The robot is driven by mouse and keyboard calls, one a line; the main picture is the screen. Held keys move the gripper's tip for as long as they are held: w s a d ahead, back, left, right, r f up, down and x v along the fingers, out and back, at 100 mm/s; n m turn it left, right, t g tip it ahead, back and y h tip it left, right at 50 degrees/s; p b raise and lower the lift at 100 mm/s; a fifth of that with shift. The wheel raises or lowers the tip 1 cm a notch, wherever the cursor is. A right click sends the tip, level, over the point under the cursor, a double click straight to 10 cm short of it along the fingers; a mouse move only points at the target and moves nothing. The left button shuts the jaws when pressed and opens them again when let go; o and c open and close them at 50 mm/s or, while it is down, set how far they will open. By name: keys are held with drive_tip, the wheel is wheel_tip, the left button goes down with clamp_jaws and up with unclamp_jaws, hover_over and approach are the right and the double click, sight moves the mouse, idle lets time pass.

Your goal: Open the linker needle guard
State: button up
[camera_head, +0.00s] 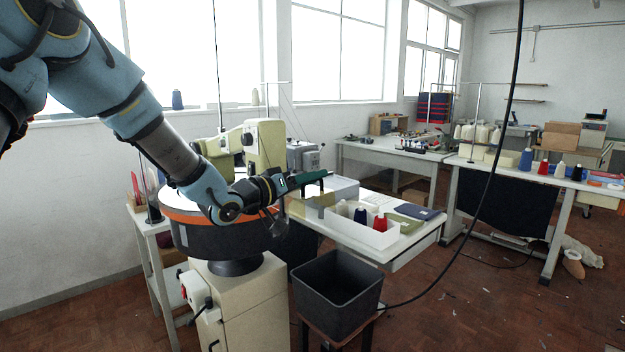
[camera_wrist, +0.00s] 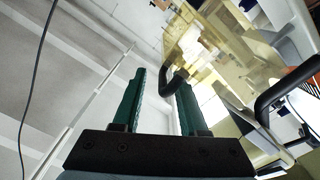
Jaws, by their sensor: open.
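The linker (camera_head: 205,236) is a round dark drum with an orange band on a cream pedestal. The needle guard looks like a clear yellowish panel (camera_wrist: 208,50) in the wrist view; a small yellowish patch beside my gripper in the head view (camera_head: 297,208) may be part of it. A dark bent handle (camera_wrist: 172,82) stands at the panel's edge. My gripper (camera_wrist: 162,82) is open, its two green fingers on either side of the handle's end. I cannot tell whether either finger touches it. In the head view, my gripper (camera_head: 322,177) is to the right of the drum, pointing right.
A white tray of yarn cones (camera_head: 366,236) sits on the table right of the linker. A black bin (camera_head: 338,292) stands in front. A black cable (camera_head: 492,170) hangs down to the floor. Open floor lies at the right.

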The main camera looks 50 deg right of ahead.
drive_tip(key=a+b, duration=0.3)
drive_tip(key=a, duration=0.7)
drive_tip(key=shift+w+a, duration=0.3)
drive_tip(key=shift+a, duration=0.05)
drive_tip(key=shift+w, duration=0.1)
drive_tip(key=w+a+f+n+t+y, duration=0.3)
drive_tip(key=w+a+f+t+y, duration=0.25)
drive_tip(key=w+a, duration=0.4)
drive_tip(key=w+a+f+n+t+y, duration=0.2)
drive_tip(key=w+a+f+y, duration=0.1)
drive_tip(key=a, duration=0.5)
drive_tip(key=w+a+f+n+t+y, duration=0.1)
drive_tip(key=w+a+f+y, duration=0.2)
drive_tip(key=a, duration=0.5)
drive_tip(key=s+a+f+n+g+y, duration=0.2)
drive_tip(key=s+a, duration=0.4)
drive_tip(key=a, duration=0.5)
drive_tip(key=s+a+f+n+g+y, duration=0.2)
drive_tip(key=s+a, duration=0.5)
drive_tip(key=a, duration=0.4)
drive_tip(key=shift+s+a+f+n+g+y, duration=0.35)
drive_tip(key=shift+f+g+y, duration=0.2)
drive_tip(key=shift+g+y, duration=0.45)
